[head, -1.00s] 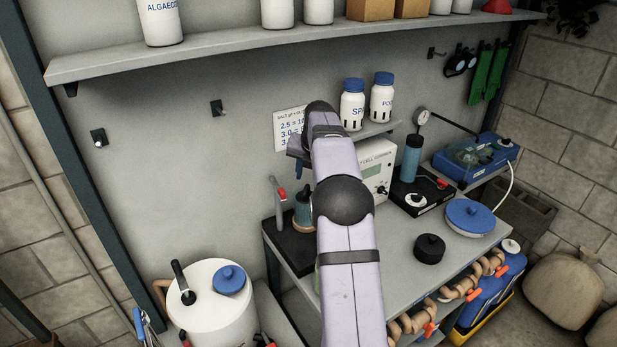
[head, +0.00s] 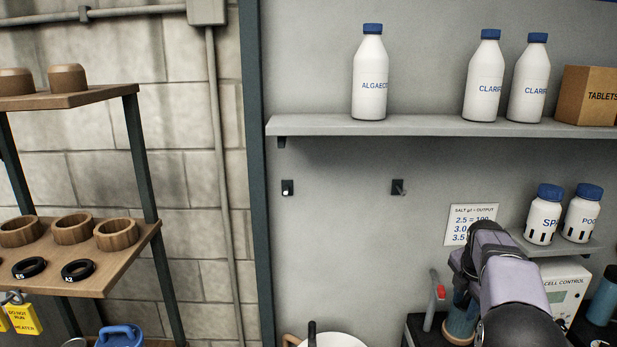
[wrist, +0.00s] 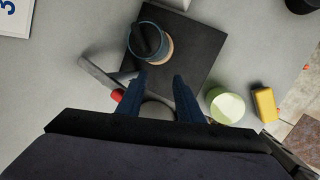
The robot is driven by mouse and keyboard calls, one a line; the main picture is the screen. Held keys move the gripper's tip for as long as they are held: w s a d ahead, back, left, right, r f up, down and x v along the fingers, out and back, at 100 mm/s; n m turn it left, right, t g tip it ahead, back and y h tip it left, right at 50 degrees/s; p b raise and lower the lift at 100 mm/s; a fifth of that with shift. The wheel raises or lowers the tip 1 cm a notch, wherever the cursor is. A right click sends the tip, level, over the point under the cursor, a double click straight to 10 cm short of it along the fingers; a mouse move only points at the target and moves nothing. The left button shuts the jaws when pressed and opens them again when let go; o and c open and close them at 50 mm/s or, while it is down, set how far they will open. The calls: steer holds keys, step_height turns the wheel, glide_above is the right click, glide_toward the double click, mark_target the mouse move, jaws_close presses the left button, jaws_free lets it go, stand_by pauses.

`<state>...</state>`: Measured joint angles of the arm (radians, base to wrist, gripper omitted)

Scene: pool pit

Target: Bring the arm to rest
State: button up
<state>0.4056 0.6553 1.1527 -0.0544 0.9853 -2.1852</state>
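My arm (head: 508,285) reaches up from the bottom right of the head view, in front of the grey wall panel. My gripper (wrist: 159,78) shows in the wrist view as two dark blue fingers spread apart, with nothing held at their tips. Below it is a black mat (wrist: 190,50). A blue cylinder with a tan base (wrist: 150,42) stands on the mat, ahead of the fingers. A grey lever with a red end (wrist: 118,95) is close to the left finger. A pale round thing lies beyond and between the fingers, partly hidden by my gripper.
A wall shelf (head: 330,124) with several bottles and a box (head: 590,95) is above my arm. Two white jars (head: 545,215) stand on a small ledge beside it, near a cell control box (head: 565,285). A wooden rack (head: 140,255) stands left. A green-topped cylinder (wrist: 225,106) is right of the fingers.

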steer(key=s+a+f+m+g+y+p, duration=0.1)
steer(key=s+a+f+m+p, duration=0.1)
steer(key=s+a+m, duration=0.8)
steer(key=s+a+f+m+g+y+p, duration=0.1)
steer(key=s+a+f+m, duration=0.3)
steer(key=s+a+m, duration=0.6)
steer(key=s+a, duration=0.2)
steer(key=s, duration=0.4)
steer(key=s+a+g, duration=0.1)
steer(key=s+a, duration=0.1)
steer(key=s, duration=0.4)
steer(key=shift+s+a+f+m+p, duration=0.25)
steer(key=shift+a+f+m+p, duration=0.05)
steer(key=shift+f+p, duration=0.05)
